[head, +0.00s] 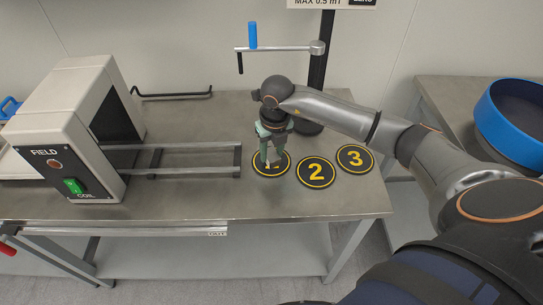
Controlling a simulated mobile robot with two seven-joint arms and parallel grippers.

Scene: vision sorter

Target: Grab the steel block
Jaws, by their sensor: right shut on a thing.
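My right gripper (271,159) comes in from the right and points down over the round black pad with a yellow ring (258,168) at the left of a row of numbered pads. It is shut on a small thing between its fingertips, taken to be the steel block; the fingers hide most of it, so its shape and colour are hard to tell. I cannot tell whether it touches the pad. My left gripper is not in view.
Pads marked 2 (316,185) and 3 (355,158) lie empty to the right. A coil machine (50,165) with rails (190,147) stands left. A black post (321,70) with a crank stands behind. A blue-rimmed bin (490,120) sits far right.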

